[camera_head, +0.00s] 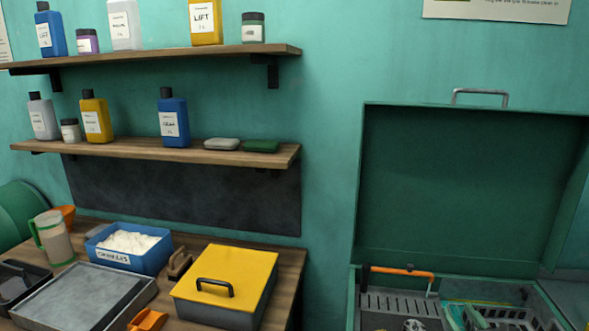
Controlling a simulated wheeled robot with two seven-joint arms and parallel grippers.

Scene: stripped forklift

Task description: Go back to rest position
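Neither of my grippers shows in the head view, and no part of my arms can be made out. The view faces a teal wall with a workbench (290,262) at the lower left and an open green parts washer (470,190) at the lower right. The washer's lid stands up with a metal handle (480,93) on top. Inside its basin are an orange bar (400,271), a slotted grey tray (385,303) and other items cut off by the bottom edge.
A yellow-lidded box (240,270), a blue bin of white material (130,246), a grey tray (85,297) and a jug (54,238) crowd the bench. Two wooden shelves (150,57) (185,151) hold bottles. Wall between bench and washer is bare.

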